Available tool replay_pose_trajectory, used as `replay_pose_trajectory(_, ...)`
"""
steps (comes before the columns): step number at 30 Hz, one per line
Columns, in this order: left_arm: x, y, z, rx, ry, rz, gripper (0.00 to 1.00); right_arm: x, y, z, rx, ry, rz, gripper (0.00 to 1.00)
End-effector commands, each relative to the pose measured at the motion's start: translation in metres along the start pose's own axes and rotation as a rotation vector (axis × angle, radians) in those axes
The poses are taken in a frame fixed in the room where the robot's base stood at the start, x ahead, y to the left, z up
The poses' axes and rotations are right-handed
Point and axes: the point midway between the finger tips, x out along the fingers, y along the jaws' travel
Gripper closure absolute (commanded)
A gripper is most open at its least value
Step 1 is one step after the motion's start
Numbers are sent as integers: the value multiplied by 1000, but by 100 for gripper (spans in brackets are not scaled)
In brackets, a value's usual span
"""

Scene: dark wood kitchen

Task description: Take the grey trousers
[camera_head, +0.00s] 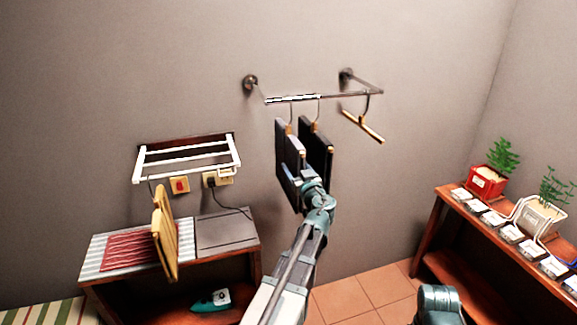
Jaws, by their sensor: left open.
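Two folded dark garments hang side by side from hangers on the wall rail. The left one looks like the grey trousers (283,143), and the right one (317,143) is darker, nearly black. My left gripper (298,178) is open at the lower part of these garments, overlapping both in the picture. I cannot tell whether it touches either. Its fingers partly blend with the cloth and hide the lower edges. A rounded teal part of mine shows at the bottom right, but the right gripper's fingers are not visible.
The metal rail (325,96) also carries an empty wooden hanger (362,126) at right. A shelf with potted plants (489,180) is at right.

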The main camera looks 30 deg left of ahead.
Motion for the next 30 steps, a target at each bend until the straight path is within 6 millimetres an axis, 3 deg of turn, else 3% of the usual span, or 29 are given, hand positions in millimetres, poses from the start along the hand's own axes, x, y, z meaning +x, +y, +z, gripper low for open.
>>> replay_pose_trajectory(4,-1,0,0,0,0,0,31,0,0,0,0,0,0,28)
replay_pose_trajectory(15,-1,0,0,0,0,0,98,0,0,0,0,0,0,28)
replay_pose_trajectory(30,-1,0,0,0,0,0,100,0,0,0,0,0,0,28)
